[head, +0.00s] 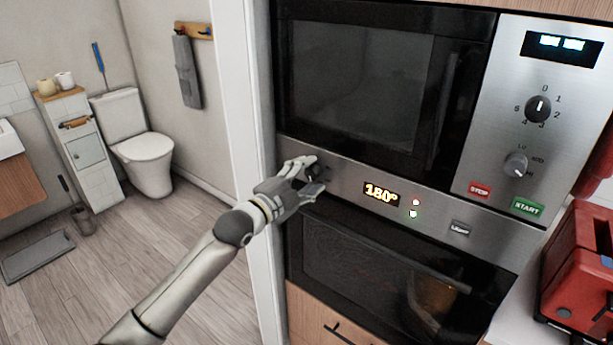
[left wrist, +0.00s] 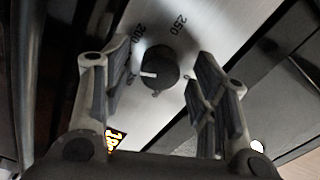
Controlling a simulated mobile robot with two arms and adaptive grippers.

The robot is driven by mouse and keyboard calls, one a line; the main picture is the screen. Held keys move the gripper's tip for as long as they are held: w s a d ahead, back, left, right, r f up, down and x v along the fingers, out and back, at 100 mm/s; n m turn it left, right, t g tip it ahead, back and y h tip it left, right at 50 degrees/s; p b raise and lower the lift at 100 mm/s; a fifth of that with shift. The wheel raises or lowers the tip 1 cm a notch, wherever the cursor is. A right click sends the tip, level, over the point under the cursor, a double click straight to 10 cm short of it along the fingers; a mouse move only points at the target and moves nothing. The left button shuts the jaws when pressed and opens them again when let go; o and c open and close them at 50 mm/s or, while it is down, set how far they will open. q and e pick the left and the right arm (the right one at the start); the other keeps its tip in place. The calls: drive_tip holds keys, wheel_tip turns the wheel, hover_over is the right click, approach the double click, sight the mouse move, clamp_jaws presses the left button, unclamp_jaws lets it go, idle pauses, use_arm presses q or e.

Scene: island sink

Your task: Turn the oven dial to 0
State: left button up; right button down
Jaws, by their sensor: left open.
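The oven dial (left wrist: 157,68) is a round black knob with a white pointer mark on the steel panel. In the left wrist view it sits between the two spread fingers of my left gripper (left wrist: 160,90), with dark gaps to both sides. The numbers 200 and 250 are printed beside it. In the head view my left gripper (head: 313,178) is open at the left end of the oven panel (head: 345,183), and the dial (head: 318,172) is partly hidden by the fingers. The oven display (head: 381,194) reads 180°. My right gripper is not in view.
A microwave (head: 352,75) with its own two dials and the STOP and START buttons is above the oven. The oven door (head: 370,260) is shut below the panel. A red toaster (head: 580,268) stands at the right. A white door frame is left of the oven.

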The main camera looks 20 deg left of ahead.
use_arm(q)
drive_tip(key=c, duration=1)
